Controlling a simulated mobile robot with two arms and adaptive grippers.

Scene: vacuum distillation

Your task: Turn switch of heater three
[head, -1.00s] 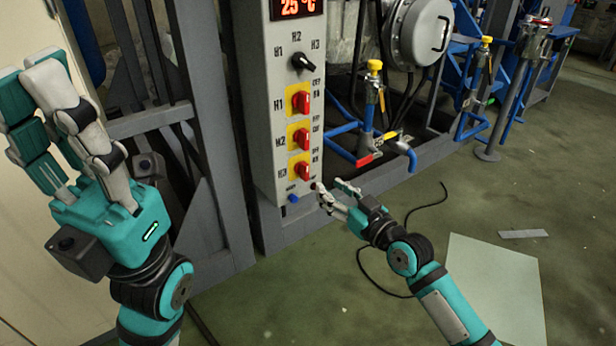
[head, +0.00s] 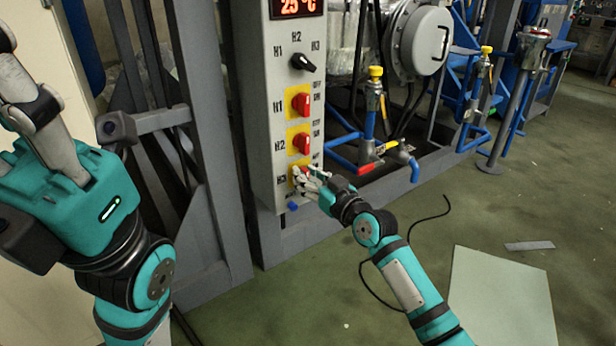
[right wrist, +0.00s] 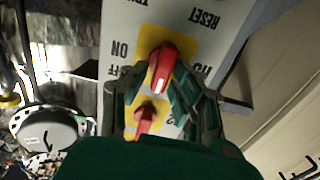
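The grey control panel (head: 255,110) stands upright in the middle of the head view. Its lowest red switch, beside the H3 label (head: 282,181), is mostly hidden by my right gripper (head: 305,178). In the right wrist view that red switch (right wrist: 163,68) sits on a yellow plate, and the panel's text appears upside down. The right gripper (right wrist: 155,100) is open, with one finger on each side of the switch. Contact is unclear. My left gripper (head: 30,95) is raised at the left and partly cut off by the frame edge; its opening cannot be judged.
The H1 switch (head: 301,105) and H2 switch (head: 300,142) are above H3, with a black selector (head: 303,63) higher up. A blue button (head: 292,206) is below. Pipes with a yellow-capped valve (head: 375,78) stand right of the panel. Floor at right is mostly clear.

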